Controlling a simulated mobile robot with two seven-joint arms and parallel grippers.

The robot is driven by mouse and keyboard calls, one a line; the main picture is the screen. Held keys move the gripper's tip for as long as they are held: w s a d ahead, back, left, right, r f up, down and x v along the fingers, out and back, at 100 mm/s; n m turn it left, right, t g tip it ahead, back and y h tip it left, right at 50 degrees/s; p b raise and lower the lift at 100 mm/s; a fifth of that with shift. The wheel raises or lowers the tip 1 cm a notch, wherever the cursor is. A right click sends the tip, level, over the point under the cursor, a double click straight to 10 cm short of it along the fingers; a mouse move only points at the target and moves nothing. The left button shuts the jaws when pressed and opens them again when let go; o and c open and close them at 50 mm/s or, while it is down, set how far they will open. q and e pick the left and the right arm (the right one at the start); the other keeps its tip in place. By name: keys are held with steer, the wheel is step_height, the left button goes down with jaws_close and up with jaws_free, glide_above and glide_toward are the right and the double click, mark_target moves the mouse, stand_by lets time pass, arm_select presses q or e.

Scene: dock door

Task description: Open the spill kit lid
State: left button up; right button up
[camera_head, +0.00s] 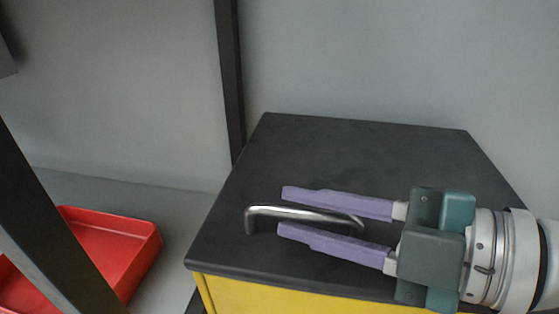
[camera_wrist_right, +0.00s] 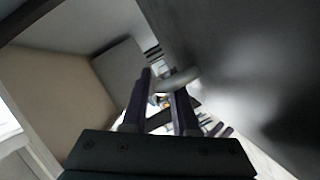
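The spill kit is a yellow box (camera_head: 265,297) with a flat black lid (camera_head: 290,150), which lies shut on top. A curved silver handle (camera_head: 256,213) stands up near the lid's front edge. My right gripper (camera_head: 281,210) comes in from the right with its two purple fingers apart, one on the far side and one on the near side of the handle. The handle also shows at the fingertips in the right wrist view (camera_wrist_right: 182,78). I cannot tell whether either finger touches it. My left gripper is in neither view.
A red tray (camera_head: 145,243) lies at the lower left on a grey surface. A dark slanted post (camera_head: 50,225) crosses in front of it. Another dark upright (camera_head: 231,80) stands behind the lid's left side, against a grey wall (camera_head: 390,60).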

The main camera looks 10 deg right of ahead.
steer(key=shift+w+a, duration=0.1)
steer(key=shift+c, duration=0.4)
jaws_close()
stand_by(1.0)
